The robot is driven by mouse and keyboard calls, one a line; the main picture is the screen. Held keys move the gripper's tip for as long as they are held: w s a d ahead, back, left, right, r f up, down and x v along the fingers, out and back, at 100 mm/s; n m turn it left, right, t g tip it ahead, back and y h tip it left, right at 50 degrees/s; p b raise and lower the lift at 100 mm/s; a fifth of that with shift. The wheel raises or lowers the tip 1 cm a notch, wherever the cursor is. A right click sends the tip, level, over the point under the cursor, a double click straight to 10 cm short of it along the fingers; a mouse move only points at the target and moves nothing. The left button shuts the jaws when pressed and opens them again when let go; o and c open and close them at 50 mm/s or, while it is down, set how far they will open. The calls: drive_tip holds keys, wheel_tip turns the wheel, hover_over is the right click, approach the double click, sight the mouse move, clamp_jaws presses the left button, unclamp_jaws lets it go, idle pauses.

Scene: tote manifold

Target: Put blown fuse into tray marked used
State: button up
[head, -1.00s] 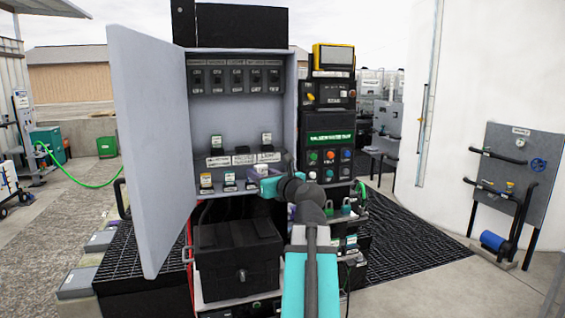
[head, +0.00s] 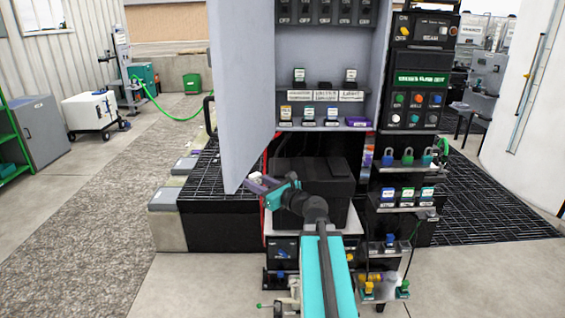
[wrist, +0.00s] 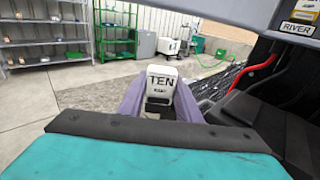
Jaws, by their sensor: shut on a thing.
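My gripper (head: 254,183) is shut on a white-topped fuse (wrist: 160,82) with a dark lower part, marked TEN. The fuse stands between the purple-grey fingers in the wrist view. In the head view my gripper is below the cabinet's open door, left of a black box, and the fuse is too small to make out clearly. Other fuses (head: 309,115) stand on the cabinet's lower shelf, with a flat purple item (head: 358,121) at its right end. More fuses (head: 299,75) stand on the upper shelf behind labels. I cannot read a tray marked used.
The grey cabinet door (head: 240,90) hangs open on the left above my gripper. A black box (head: 318,190) sits below the shelves. Padlocks (head: 407,157) and small labelled items (head: 407,194) are on racks at right. Black grating (head: 205,190) lies at left, with open floor beyond.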

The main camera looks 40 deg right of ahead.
drive_tip(key=s+a+f+n+g+y, duration=0.1)
drive_tip(key=a+f, duration=0.4)
drive_tip(key=a, duration=0.5)
drive_tip(key=s+a+f+n+g+y+b, duration=0.1)
drive_tip(key=a+f+n+g+y, duration=0.2)
drive_tip(key=a, duration=0.7)
drive_tip(key=s+a+f+n+g+y+b, duration=0.1)
drive_tip(key=a+f+n+g+y, duration=0.2)
drive_tip(key=a, duration=0.7)
wheel_tip(320, 180, down, 4)
drive_tip(key=n+y, duration=0.2)
drive_tip(key=y, duration=0.2)
drive_tip(key=shift+s+a+f, duration=0.15)
drive_tip(key=shift+s+f, duration=0.1)
